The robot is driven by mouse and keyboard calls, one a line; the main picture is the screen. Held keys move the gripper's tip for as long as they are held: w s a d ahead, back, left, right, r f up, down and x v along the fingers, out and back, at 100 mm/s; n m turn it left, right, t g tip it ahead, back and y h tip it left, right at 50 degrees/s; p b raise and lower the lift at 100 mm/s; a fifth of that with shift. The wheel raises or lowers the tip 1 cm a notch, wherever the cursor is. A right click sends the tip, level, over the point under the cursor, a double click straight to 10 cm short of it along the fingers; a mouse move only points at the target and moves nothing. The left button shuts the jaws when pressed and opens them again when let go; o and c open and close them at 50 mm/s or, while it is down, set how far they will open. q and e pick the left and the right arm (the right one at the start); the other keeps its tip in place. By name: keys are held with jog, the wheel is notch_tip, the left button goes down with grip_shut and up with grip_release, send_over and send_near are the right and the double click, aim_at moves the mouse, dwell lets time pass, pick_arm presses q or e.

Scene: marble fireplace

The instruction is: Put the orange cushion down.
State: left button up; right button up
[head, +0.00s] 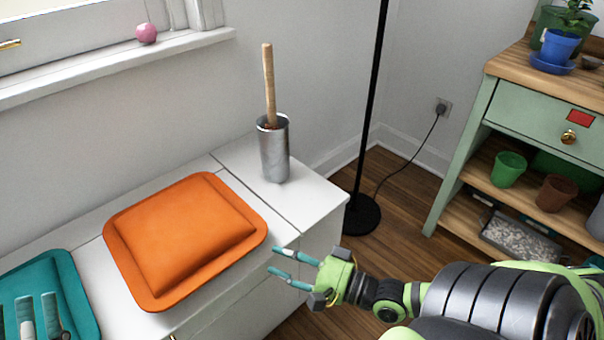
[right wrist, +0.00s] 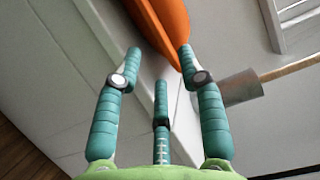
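The orange cushion (head: 185,240) lies flat on the white cabinet top (head: 310,195), wholly visible in the head view. Its orange edge also shows at the top of the right wrist view (right wrist: 166,25). My right gripper (head: 279,261) is just off the cushion's right corner, its fingers apart and nothing between them. In the right wrist view its fingers (right wrist: 160,68) are spread and point toward the cushion; one tip overlaps its edge, and I cannot tell whether they touch. My left gripper (head: 38,312) shows only partly at the lower left, over a teal cushion (head: 65,283); its opening is unclear.
A metal pot (head: 274,155) with a wooden handle stands behind and right of the orange cushion. A black lamp pole (head: 372,110) stands beyond the cabinet. A green shelf unit (head: 515,115) with plant pots is at right. A pink ball (head: 146,33) sits on the windowsill.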

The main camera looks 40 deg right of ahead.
jog(key=s+a+r+n+y, duration=0.2)
jog(key=a+r+n, duration=0.4)
jog(key=a+n, duration=0.4)
pick_arm(q)
jog(key=w+a+f+n+g+y, duration=0.1)
jog(key=w+f+g+y, duration=0.1)
jog(key=f, duration=0.3)
jog(key=shift+w+f+g+y+p, duration=0.3)
jog(key=shift+w+g+y+p, duration=0.15)
jog(key=shift+w, duration=0.25)
pick_arm(e)
jog(key=w+a+r+n+t+h, duration=0.1)
jog(key=w+a+r+n, duration=0.1)
jog(key=r+n, duration=0.2)
jog(key=w+a+r+n+t+h, duration=0.1)
jog(key=w+a+r+n+t, duration=0.1)
jog(key=r, duration=0.6)
jog(key=shift+a+r+n, duration=0.15)
jog(key=shift+a+n, duration=0.65)
jog(key=shift+n, duration=0.1)
pick_arm(q)
jog(key=shift+a, duration=0.15)
pick_arm(e)
jog(key=shift+a, duration=0.15)
